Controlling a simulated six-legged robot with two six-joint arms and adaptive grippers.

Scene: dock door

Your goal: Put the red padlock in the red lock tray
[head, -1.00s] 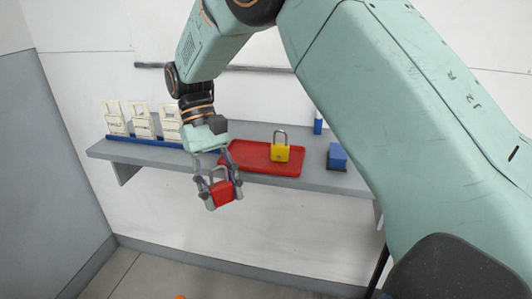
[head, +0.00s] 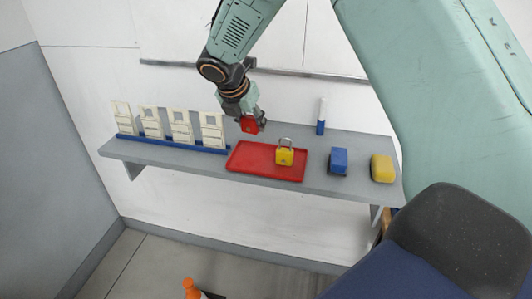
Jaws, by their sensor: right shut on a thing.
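The red padlock (head: 249,125) is held in my right gripper (head: 255,122), which is shut on it. The gripper hangs above the back left part of the red lock tray (head: 248,163). The padlock's shackle is hidden by the fingers. The tray is a shallow red tray on the grey wall shelf. A yellow padlock (head: 285,157) with a grey shackle stands upright in the tray's right half. The left half of the tray is bare. My left gripper is not in view.
Several cream tags (head: 181,127) stand in a blue rack (head: 190,145) left of the tray. Right of it are a blue block (head: 339,160), a yellow block (head: 382,168) and a blue-and-white marker (head: 321,117). An orange-topped bottle (head: 191,288) shows low in the view. A dark rail runs along the wall.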

